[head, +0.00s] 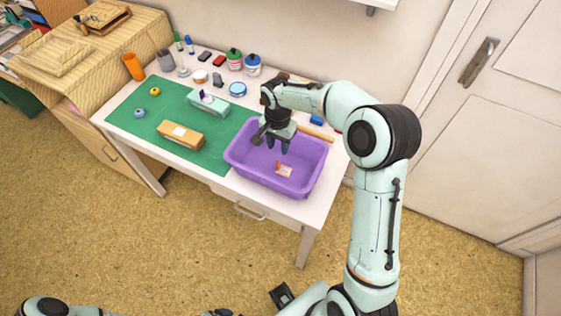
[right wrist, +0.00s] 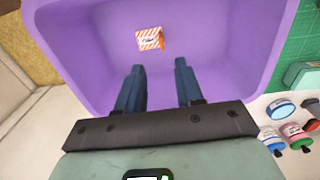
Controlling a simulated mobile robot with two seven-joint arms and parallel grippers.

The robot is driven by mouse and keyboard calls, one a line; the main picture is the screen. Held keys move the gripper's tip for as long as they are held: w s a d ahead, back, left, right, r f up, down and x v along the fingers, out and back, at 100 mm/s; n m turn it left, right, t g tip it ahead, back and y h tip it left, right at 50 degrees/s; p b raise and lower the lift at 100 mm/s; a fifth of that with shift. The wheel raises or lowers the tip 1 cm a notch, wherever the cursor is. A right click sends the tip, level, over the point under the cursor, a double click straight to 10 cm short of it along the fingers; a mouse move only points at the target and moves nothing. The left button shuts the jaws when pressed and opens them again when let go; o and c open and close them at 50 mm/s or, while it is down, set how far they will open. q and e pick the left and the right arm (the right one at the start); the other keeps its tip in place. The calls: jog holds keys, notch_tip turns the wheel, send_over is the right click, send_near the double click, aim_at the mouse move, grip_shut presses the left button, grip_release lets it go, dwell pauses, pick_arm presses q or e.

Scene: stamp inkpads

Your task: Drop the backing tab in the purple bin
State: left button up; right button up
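The purple bin (head: 240,160) stands at the right end of the table; its inside fills much of the right wrist view (right wrist: 75,60). A small white tab with orange stripes, which looks like the backing tab (head: 285,171), lies on the bin's floor; it also shows in the right wrist view (right wrist: 149,39). My right gripper (head: 278,147) points down over the bin. Its two fingers (right wrist: 160,80) are apart with nothing between them, and the tab lies beyond their tips.
A green mat (head: 140,120) covers the left of the table. On it are a tan block (head: 180,135), a pale green dispenser (head: 208,103) and two small rings. Bottles (head: 253,65), inkpads and an orange cup (head: 133,66) line the back. A wooden rod lies behind the bin.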

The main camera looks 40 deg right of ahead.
pick_arm(q)
jog(key=shift+w+r+p, duration=0.5)
jog(key=shift+r+p, duration=0.15)
jog(key=shift+r, duration=0.15)
pick_arm(e)
notch_tip(320, 180, up, 12)
jog(key=shift+r, duration=0.25)
pick_arm(q)
jog(key=shift+s, duration=0.1)
pick_arm(e)
jog(key=shift+f, duration=0.1)
